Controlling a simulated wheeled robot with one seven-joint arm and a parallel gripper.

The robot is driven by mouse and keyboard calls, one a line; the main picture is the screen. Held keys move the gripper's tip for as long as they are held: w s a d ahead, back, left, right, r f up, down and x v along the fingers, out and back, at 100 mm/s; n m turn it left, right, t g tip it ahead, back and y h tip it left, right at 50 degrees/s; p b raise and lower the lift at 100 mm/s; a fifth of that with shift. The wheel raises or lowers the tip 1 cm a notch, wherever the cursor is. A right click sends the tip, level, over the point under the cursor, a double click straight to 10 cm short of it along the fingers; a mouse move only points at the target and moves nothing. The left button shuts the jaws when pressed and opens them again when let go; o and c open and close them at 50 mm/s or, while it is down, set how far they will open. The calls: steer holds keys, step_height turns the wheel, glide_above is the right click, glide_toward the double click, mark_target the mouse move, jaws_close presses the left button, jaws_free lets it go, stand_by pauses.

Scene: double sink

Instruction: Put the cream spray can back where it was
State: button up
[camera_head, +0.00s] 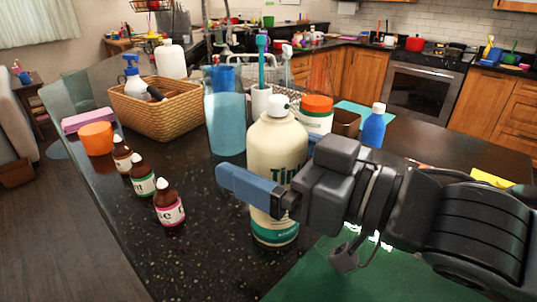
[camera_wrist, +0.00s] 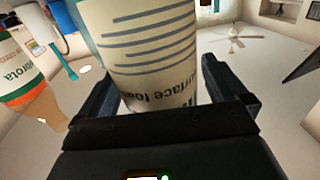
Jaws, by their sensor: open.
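The cream spray can (camera_head: 276,140) has a white nozzle and a teal band at its base. It stands upright on the dark speckled counter in the head view. In the wrist view the can (camera_wrist: 150,40) fills the space between the two fingers. My gripper (camera_head: 245,185) reaches in from the right at mid-height of the can, with one blue finger across its near side. The other finger is hidden behind the can in the head view. In the wrist view my gripper (camera_wrist: 158,85) is open, one finger on each side of the can.
An orange-lidded jar (camera_head: 316,118) and a tall blue cup (camera_head: 225,110) stand close behind the can. Several small brown bottles (camera_head: 169,205) are on the left, with a wicker basket (camera_head: 165,110) beyond. A green mat (camera_head: 360,275) lies at front right.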

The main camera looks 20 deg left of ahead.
steer(key=shift+r+p, duration=0.3)
steer(key=shift+r, duration=0.05)
steer(key=s+d+b, duration=0.2)
steer(key=d+b, duration=0.1)
steer(key=d, duration=0.8)
steer(key=shift+d+f+b, duration=0.15)
steer(key=shift+d+b, duration=0.25)
steer(key=shift+c, duration=0.2)
stand_by(1.4)
